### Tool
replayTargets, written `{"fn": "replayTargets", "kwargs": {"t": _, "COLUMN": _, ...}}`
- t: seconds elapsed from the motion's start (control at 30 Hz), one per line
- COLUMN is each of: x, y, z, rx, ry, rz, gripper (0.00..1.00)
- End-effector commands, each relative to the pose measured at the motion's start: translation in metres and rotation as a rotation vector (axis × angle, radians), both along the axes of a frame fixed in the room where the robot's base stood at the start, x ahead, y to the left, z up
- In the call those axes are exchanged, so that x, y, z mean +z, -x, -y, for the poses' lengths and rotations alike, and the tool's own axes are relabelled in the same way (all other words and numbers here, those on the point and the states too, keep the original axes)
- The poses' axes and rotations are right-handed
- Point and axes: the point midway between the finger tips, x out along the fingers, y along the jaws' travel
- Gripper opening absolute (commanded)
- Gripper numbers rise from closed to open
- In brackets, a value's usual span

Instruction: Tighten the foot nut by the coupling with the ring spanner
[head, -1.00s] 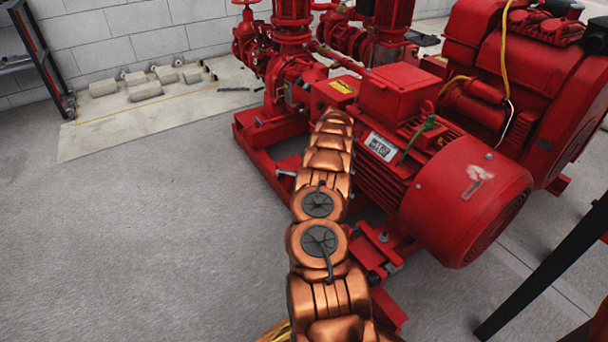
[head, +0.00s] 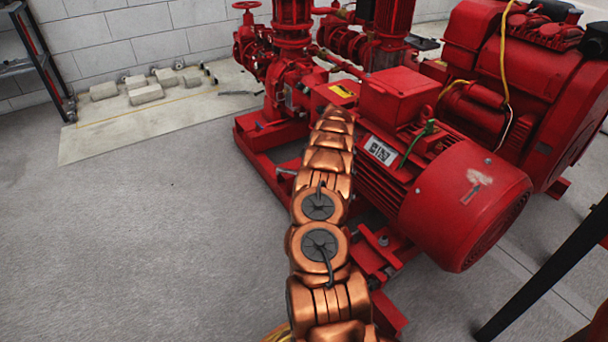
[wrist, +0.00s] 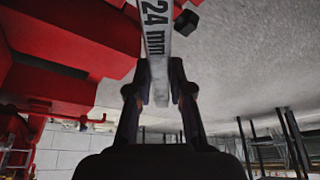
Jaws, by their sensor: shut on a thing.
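My gripper (wrist: 156,86) is shut on the ring spanner (wrist: 157,40), a pale metal bar marked "24 mm". The spanner runs away from the fingers to the top edge of the wrist view, where its far end is cut off. In the head view my copper-coloured arm covers the gripper and the coupling area of the red motor (head: 470,215). A short pale bar (head: 286,172) shows just left of my arm; it may be part of the spanner. The foot nut by the coupling cannot be made out, and I cannot tell whether the ring is around it.
The red base frame (head: 262,160) carries the pump (head: 290,80) and motor. A green wire (head: 415,138) hangs over the motor. A red engine (head: 480,70) stands behind right. Pale blocks (head: 146,94) lie by the wall. The grey floor (head: 150,240) at left is clear.

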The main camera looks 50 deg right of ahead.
Motion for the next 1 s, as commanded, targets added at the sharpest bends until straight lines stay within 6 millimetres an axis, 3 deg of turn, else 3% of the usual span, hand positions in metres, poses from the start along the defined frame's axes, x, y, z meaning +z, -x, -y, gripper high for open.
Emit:
{"fn": "replayTargets", "kwargs": {"t": 0.5, "x": 0.022, "y": 0.000, "z": 0.000, "rx": 0.000, "ry": 0.000, "rz": 0.001, "gripper": 0.00}}
{"fn": "replayTargets", "kwargs": {"t": 1.0, "x": 0.029, "y": -0.007, "z": -0.007, "rx": 0.000, "ry": 0.001, "rz": 0.004, "gripper": 0.00}}
